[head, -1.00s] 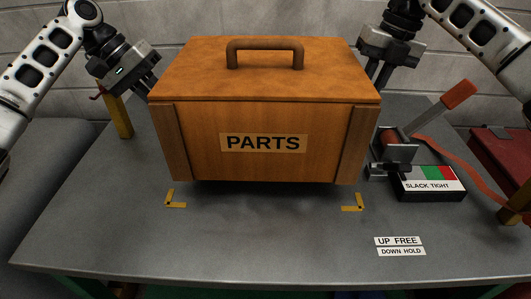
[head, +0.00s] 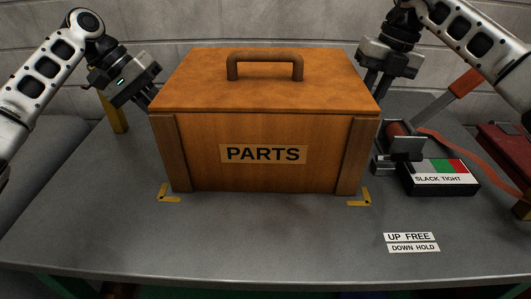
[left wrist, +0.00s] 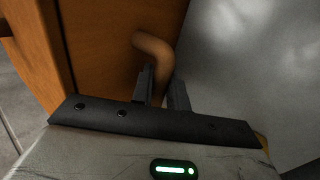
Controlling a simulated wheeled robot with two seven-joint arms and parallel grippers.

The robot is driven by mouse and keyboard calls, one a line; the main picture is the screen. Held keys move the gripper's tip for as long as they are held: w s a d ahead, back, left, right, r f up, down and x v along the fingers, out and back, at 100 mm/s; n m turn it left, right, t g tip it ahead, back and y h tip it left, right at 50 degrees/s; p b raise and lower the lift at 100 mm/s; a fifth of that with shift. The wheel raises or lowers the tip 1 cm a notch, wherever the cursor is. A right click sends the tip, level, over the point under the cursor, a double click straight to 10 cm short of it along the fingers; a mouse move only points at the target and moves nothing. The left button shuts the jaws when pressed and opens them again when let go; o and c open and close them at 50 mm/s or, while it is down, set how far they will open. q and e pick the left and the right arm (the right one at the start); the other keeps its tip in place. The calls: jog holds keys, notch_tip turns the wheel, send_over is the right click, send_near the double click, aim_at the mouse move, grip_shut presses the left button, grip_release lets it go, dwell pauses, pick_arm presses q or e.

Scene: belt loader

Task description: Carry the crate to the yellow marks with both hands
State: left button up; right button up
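The wooden crate (head: 262,140), labelled PARTS, stands upright on the grey table with its lid shut. Its front bottom corners sit just inside the two yellow corner marks, left (head: 168,195) and right (head: 361,199). No gap shows under its front edge. My left gripper (head: 149,97) is at the crate's left side. In the left wrist view its fingers (left wrist: 161,88) are shut around a brown side handle (left wrist: 153,45). My right gripper (head: 376,84) is at the right side, its fingers close together; the handle there is hidden behind the crate.
A ratchet (head: 402,141) with a red-handled lever (head: 466,82) and orange strap (head: 462,158) stands close to the crate's right. Beside it is a SLACK TIGHT box (head: 438,178). An UP FREE / DOWN HOLD label (head: 411,242) lies in front. The table's front middle is clear.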

pick_arm(q)
jog(key=o, duration=0.4)
jog(key=shift+r, duration=0.1)
pick_arm(e)
jog(key=o, duration=0.4)
jog(key=shift+r, duration=0.1)
pick_arm(q)
jog(key=v, duration=1.2)
pick_arm(e)
jog(key=r, duration=0.4)
jog(key=d+r, duration=0.1)
jog(key=r, duration=0.2)
jog(key=d+r, duration=0.1)
jog(key=r, duration=0.3)
jog(key=shift+s+d+r, duration=0.15)
jog(key=shift+r, duration=0.2)
pick_arm(q)
jog(key=shift+s, duration=0.1)
